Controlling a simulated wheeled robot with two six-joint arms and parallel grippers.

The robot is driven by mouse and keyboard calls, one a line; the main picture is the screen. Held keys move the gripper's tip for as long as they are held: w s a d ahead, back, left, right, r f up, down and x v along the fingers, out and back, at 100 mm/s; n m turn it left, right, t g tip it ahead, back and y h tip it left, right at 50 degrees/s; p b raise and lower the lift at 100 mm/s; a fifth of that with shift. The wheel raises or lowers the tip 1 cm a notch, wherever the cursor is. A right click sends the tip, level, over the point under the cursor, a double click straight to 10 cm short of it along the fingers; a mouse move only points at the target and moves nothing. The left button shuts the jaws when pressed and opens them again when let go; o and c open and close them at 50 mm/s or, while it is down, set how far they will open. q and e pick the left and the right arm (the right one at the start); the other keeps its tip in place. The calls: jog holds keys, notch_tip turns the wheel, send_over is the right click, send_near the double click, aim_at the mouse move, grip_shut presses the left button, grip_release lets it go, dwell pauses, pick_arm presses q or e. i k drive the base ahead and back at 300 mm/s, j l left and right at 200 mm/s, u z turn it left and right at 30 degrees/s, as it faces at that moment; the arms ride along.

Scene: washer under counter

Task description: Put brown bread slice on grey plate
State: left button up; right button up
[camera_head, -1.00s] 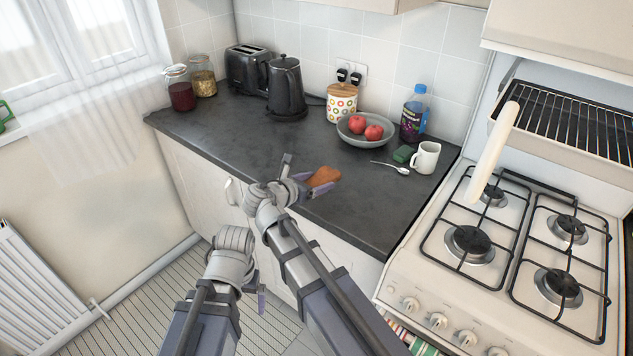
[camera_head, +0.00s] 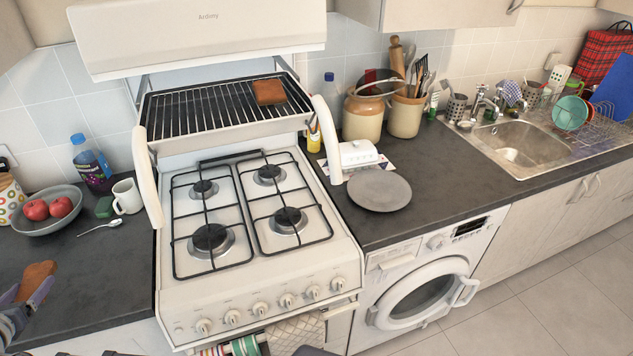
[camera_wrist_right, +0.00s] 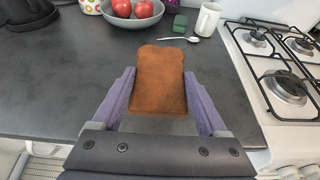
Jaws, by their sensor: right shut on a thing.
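A brown bread slice (camera_head: 37,278) is between the fingers of my right gripper (camera_head: 28,294), at the left edge of the head view above the dark counter. In the right wrist view the slice (camera_wrist_right: 160,82) stands out ahead of the purple fingers, and the right gripper (camera_wrist_right: 158,95) is shut on it. Another brown slice (camera_head: 269,92) lies on the grill rack over the stove. The grey plate (camera_head: 380,191) lies empty on the counter right of the stove, above the washer. My left gripper is not in view.
The stove (camera_head: 245,215) with its raised grill rack (camera_head: 205,110) stands between the held slice and the plate. A white butter dish (camera_head: 358,153) sits close behind the plate. A bowl of red fruit (camera_head: 45,222), a mug (camera_head: 128,196) and a spoon (camera_head: 100,227) are on the left counter.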

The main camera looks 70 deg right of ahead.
aim_at(367, 195)
jog(key=k+l+z, duration=0.1)
jog(key=k+l, duration=0.35)
jog(key=l, duration=0.2)
jog(key=k+l+z, duration=0.25)
jog(key=k+l, duration=0.2)
jog(key=l, duration=0.3)
jog(key=k+l, duration=0.2)
jog(key=l, duration=0.15)
jog(key=k+l+z, duration=0.15)
jog(key=l, duration=0.25)
jog(key=k+l+z, duration=0.1)
jog(key=l, duration=0.3)
jog(key=k, duration=0.1)
